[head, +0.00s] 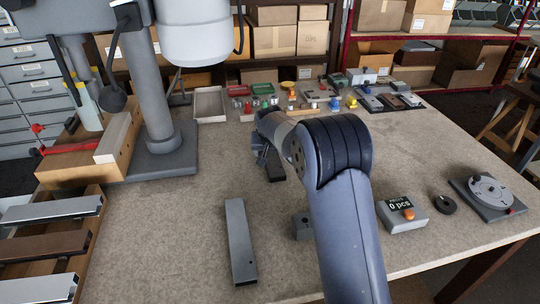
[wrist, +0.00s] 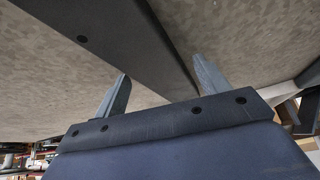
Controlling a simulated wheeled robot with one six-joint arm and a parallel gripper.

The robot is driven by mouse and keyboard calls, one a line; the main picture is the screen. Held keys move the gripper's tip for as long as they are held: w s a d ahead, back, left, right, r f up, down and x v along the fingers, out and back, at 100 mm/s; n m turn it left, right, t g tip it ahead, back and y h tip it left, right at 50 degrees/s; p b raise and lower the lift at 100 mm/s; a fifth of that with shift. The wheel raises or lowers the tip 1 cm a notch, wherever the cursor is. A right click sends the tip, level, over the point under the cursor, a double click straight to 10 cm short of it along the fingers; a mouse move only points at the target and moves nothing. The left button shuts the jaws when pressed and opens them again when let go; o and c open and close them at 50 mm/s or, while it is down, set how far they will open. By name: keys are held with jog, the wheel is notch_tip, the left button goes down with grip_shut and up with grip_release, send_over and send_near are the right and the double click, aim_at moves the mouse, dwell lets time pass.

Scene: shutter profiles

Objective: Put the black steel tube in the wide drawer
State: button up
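The black steel tube (wrist: 125,40) runs from the upper left to the middle of the wrist view, with small round holes in it. In the head view a short dark piece of it (head: 274,170) shows beside my gripper (head: 262,152); my arm hides the rest. In the wrist view the two fingers of my gripper (wrist: 160,82) stand apart on either side of the tube. A strip of tabletop shows between the tube and the right finger, and the left fingertip overlaps the tube's edge. A grey drawer cabinet (head: 30,70) stands at the far left; I cannot tell which drawer is the wide one.
A silver tube (head: 240,240) lies on the bench (head: 175,235). A wooden rack (head: 90,235) at lower left holds several profiles. A grey machine column (head: 150,90) stands behind it. A counter box (head: 402,214) and a round dial (head: 488,192) sit at right. Small parts crowd the back.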

jog(key=c, duration=1.5)
